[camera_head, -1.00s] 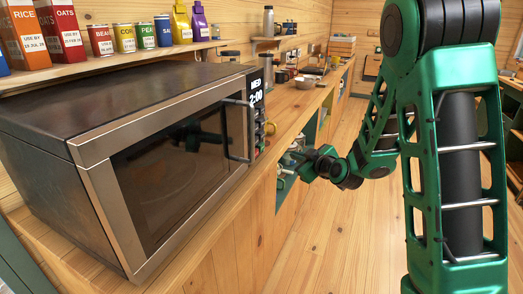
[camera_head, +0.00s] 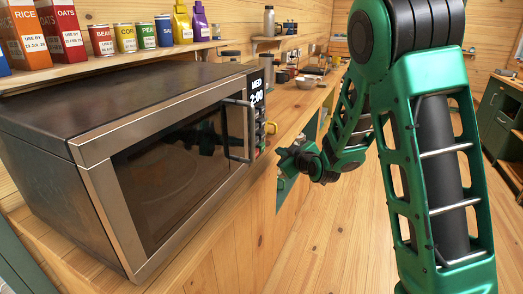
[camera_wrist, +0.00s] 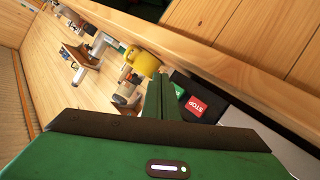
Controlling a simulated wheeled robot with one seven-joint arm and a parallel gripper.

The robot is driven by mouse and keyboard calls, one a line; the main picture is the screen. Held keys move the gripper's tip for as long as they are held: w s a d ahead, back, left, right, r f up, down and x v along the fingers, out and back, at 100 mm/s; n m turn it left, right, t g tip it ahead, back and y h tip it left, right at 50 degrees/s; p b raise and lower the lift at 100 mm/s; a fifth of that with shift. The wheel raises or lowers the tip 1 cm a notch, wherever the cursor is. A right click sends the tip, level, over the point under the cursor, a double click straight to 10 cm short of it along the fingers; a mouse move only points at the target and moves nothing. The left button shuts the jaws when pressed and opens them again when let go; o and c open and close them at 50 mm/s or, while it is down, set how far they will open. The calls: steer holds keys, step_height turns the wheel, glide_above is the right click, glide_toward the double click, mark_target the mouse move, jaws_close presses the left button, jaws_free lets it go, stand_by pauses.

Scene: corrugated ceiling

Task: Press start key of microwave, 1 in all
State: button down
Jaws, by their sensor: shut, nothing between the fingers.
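The microwave (camera_head: 60,120) stands on the counter at the left of the head view with its door shut. Its display reads MED 2:00, and its control panel (camera_head: 257,110) runs down the right edge of the front. In the wrist view, a red STOP key (camera_wrist: 196,106) shows just right of my fingers, with a green start key (camera_wrist: 178,91) beside it, partly hidden by the fingers. My gripper (camera_wrist: 161,80) is shut and empty, its tips close to the green key; I cannot tell if they touch. In the head view, my gripper (camera_head: 282,155) is right of the panel's lower end.
A yellow mug (camera_wrist: 144,63) stands on the counter past the microwave. A shelf (camera_head: 110,62) with boxes, cans and bottles runs above the microwave. More kitchen items stand farther along the counter. The wooden floor (camera_head: 325,235) right of the counter is clear.

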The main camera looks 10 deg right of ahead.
mark_target(262, 147)
steer(key=shift+w+a, duration=0.45)
steer(key=shift+a, duration=0.2)
steer(key=shift+w+a, duration=0.45)
steer(key=shift+a, duration=0.2)
stand_by(1.0)
